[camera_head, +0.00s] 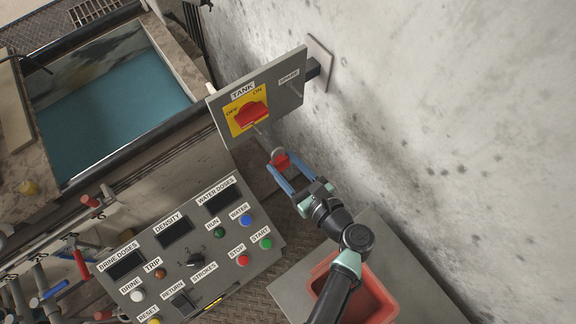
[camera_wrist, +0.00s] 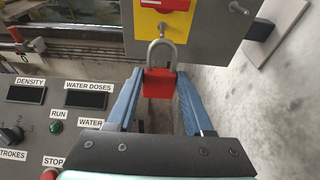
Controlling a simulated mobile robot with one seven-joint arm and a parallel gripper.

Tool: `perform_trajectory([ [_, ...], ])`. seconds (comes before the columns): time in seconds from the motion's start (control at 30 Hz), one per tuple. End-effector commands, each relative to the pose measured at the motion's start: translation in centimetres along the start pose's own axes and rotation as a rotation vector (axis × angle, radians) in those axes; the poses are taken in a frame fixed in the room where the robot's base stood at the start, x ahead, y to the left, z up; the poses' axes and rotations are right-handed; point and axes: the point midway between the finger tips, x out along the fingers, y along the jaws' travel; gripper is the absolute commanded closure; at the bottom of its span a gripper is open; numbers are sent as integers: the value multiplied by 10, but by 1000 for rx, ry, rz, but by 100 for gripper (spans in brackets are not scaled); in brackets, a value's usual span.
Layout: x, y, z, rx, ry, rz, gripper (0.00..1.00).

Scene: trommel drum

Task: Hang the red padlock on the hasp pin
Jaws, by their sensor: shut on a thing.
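The red padlock (camera_head: 280,160) is held between the blue fingers of my gripper (camera_head: 282,170), just below the TANK panel. In the wrist view its red body (camera_wrist: 158,84) sits between the fingertips, with the grey shackle (camera_wrist: 161,46) pointing up toward the panel. A thin metal pin (camera_head: 259,133) sticks out below the red switch on the yellow plate.
The grey TANK panel (camera_head: 221,118) has a red rotary switch (camera_head: 251,114) and a second pin labelled SPARE (camera_head: 294,86). A button console (camera_head: 205,253) lies to the lower left. A concrete wall (camera_head: 430,130) stands close on the right. A red bin (camera_head: 381,303) is below my arm.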

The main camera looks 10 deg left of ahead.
Motion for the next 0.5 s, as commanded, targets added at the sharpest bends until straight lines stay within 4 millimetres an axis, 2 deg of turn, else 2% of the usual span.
perform_trajectory([
  [0.5,32,0,5,-3,-3,3,100],
])
